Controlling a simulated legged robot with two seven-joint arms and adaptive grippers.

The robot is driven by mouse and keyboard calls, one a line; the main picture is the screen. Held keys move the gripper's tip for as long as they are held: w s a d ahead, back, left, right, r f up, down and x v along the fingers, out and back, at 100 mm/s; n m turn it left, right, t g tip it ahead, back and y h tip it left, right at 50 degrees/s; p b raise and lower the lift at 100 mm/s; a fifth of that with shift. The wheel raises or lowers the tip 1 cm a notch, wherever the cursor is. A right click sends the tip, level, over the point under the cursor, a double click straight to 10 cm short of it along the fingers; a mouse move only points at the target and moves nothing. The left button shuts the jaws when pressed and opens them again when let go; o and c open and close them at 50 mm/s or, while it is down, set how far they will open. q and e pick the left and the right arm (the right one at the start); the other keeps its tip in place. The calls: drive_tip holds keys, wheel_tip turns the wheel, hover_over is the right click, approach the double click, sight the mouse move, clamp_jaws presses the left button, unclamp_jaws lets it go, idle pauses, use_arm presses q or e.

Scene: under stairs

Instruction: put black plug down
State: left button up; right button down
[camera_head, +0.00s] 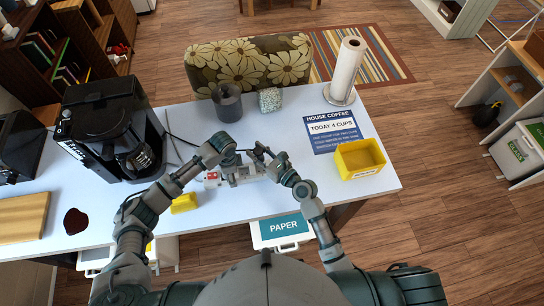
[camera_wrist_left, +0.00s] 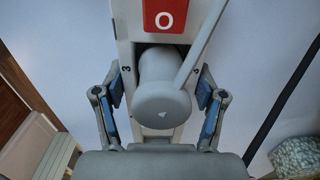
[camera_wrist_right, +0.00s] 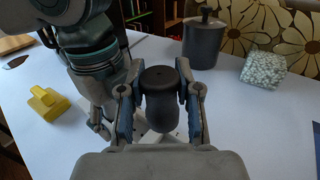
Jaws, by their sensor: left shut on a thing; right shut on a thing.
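The black plug (camera_wrist_right: 160,104) is upright between the fingers of my right gripper (camera_wrist_right: 160,108), which is shut on it. In the head view my right gripper (camera_head: 264,154) is above the right part of the white power strip (camera_head: 246,176). The strip has a red switch (camera_head: 212,176) at its left end. A pale grey plug (camera_wrist_left: 163,100) with a cord sits in the strip near the red switch (camera_wrist_left: 166,15). The black plug's underside is hidden.
A black coffee machine (camera_head: 105,130) stands left on the white table.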

drive_tip(key=s+d+m+t+h, duration=0.25)
drive_tip(key=d+m+h, duration=0.3)
drive_tip(key=d, duration=0.45)
drive_tip(key=s+d+m+t+h, duration=0.2)
drive_tip(key=s+d+m+h, duration=0.15)
drive_tip(key=d+h, duration=0.5)
drive_tip(key=shift+y, duration=0.6)
drive_tip(key=f, duration=0.3)
drive_tip(key=d+f, duration=0.1)
drive_tip(key=f, duration=0.6)
drive_tip(key=shift+d+f, duration=0.25)
drive_tip(key=shift+d, duration=0.15)
drive_tip(key=shift+f, duration=0.1)
drive_tip(key=c, duration=0.8)
unclamp_jaws()
drive_tip(key=shift+s, duration=0.1)
